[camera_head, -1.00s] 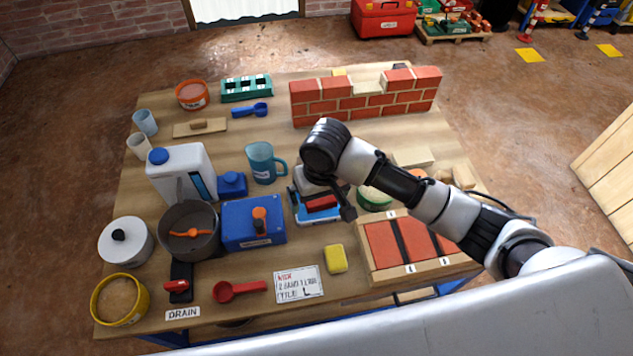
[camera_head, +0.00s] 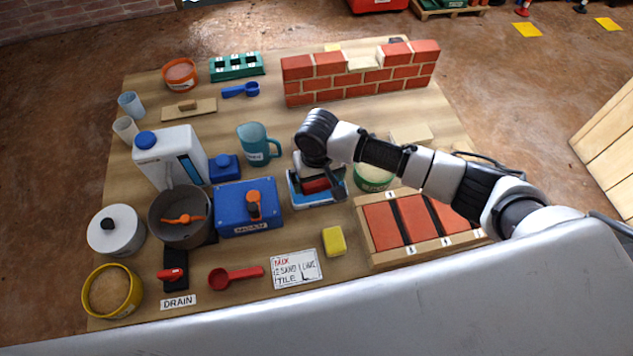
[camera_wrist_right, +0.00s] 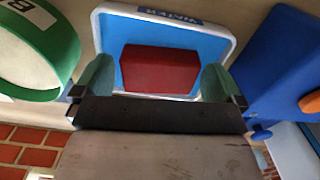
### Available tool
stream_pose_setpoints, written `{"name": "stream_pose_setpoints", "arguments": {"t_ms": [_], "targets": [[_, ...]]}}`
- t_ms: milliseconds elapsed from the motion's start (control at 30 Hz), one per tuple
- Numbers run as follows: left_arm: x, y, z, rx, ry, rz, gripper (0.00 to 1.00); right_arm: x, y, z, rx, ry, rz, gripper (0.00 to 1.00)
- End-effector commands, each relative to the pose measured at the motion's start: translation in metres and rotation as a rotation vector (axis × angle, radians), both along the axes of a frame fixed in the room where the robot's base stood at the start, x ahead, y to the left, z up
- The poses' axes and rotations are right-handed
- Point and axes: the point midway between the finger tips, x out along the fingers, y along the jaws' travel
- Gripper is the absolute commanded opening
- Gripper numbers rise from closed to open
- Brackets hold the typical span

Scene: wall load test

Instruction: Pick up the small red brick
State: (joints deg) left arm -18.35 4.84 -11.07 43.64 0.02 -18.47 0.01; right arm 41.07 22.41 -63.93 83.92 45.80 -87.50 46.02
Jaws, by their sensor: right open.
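The small red brick (camera_head: 315,186) lies on a blue-and-white tray (camera_head: 301,200) labelled on its edge, near the middle of the table. In the right wrist view the brick (camera_wrist_right: 160,70) lies between the two green-padded fingertips of my right gripper (camera_wrist_right: 156,80), with the blue tray floor showing around it. The right gripper (camera_head: 333,184) is open and empty, over the tray. Gaps show between each finger and the brick; I cannot tell the height exactly. The wrist partly covers the tray in the head view. My left gripper is not in view.
A green-rimmed tub (camera_head: 372,178) stands right of the tray and a blue box (camera_head: 235,215) with an orange knob stands left. A teal mug (camera_head: 256,146) and brick wall (camera_head: 350,78) are behind. A yellow sponge (camera_head: 333,241) and tile box (camera_head: 380,259) are in front.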

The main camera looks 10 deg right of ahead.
Motion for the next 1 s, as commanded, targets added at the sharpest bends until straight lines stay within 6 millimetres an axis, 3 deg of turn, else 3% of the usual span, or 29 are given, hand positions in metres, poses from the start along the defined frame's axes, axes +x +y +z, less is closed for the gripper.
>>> {"name": "stream_pose_setpoints", "arguments": {"t_ms": [100, 333, 700, 1000], "targets": [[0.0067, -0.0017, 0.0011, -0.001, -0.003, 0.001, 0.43, -0.0005, -0.0002, -0.0113, -0.001, 0.001, 0.0, 1.0], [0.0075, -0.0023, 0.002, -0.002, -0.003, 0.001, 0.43, -0.0005, 0.0, -0.012, 0.0, 0.0, 0.001, 1.0], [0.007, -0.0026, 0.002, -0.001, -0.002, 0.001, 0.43, -0.0001, 0.0001, -0.0111, 0.0, -0.001, 0.001, 0.47], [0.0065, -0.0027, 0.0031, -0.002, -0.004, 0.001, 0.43, 0.0, 0.0001, -0.0065, 0.0, -0.001, 0.001, 0.47]]}}
